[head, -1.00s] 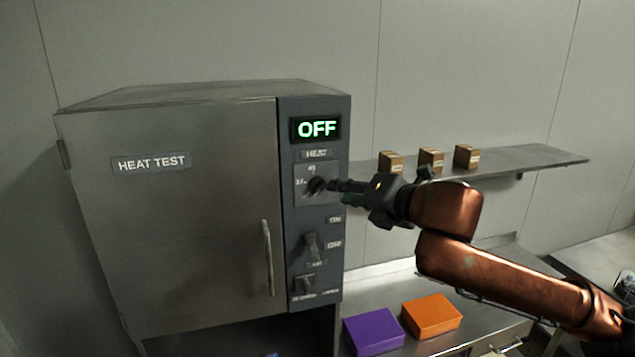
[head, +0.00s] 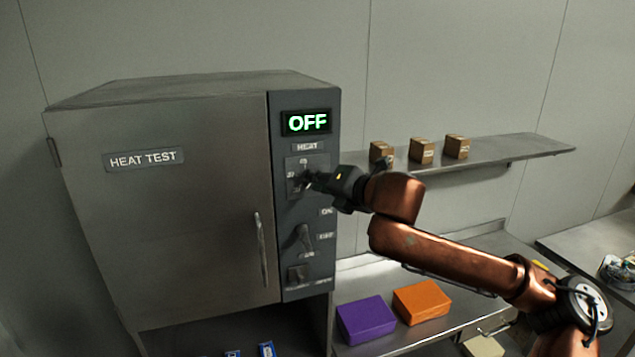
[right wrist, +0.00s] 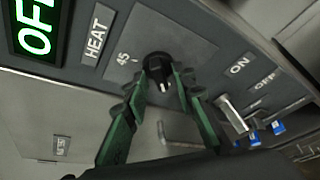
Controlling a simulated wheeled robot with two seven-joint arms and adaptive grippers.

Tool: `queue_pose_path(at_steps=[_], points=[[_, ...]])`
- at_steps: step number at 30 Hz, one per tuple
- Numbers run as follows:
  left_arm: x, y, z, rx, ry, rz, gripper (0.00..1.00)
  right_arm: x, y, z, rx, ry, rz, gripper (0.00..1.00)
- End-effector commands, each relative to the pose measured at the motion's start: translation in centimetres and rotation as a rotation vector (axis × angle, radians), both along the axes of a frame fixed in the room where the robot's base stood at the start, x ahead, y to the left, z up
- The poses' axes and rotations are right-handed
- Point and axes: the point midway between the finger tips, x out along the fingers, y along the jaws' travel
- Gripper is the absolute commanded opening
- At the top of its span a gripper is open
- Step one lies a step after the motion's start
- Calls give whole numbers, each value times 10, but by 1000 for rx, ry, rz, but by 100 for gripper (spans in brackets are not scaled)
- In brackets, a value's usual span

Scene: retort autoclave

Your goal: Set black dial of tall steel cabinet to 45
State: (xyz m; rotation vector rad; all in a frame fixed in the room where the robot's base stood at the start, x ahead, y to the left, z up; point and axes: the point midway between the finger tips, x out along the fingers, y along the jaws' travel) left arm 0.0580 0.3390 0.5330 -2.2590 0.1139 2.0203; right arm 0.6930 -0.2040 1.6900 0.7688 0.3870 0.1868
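The tall steel cabinet (head: 190,220) has a black dial (right wrist: 158,68) under its HEAT label. In the right wrist view the dial's white mark points down, away from the "45" print (right wrist: 123,58) at its left. My right gripper (right wrist: 160,82) is at the dial, with one green finger on each side of it. The fingers are apart; whether they touch the dial is not clear. In the head view my right gripper (head: 318,182) partly covers the dial. The cabinet's display (head: 307,122) reads OFF. My left gripper is not in view.
Below the dial are an ON/OFF switch (head: 305,240) and a lower switch (head: 297,274). The door handle (head: 262,250) is left of the panel. A shelf (head: 530,150) with small boxes is at the right. Purple (head: 366,320) and orange (head: 422,302) blocks lie on the counter below.

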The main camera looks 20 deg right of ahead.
Motion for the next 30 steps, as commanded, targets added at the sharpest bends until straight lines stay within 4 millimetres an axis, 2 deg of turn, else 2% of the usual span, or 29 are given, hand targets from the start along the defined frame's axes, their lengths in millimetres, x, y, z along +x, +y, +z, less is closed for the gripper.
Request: queue_pose_path(at_steps=[10, 15, 16, 17, 22, 30], points=[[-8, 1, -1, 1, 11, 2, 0, -1, -1, 0, 0, 0, -1, 0], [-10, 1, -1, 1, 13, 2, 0, -1, -1, 0, 0, 0, -1, 0], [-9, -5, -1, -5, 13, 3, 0, 0, -9, 0, 1, 0, -5, 0], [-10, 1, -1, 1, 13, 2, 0, 0, -6, 1, 1, -1, -3, 0], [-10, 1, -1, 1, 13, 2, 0, 0, -3, 0, 14, 1, -3, 0], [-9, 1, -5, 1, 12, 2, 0, 0, -3, -3, 133, 6, -3, 0]])
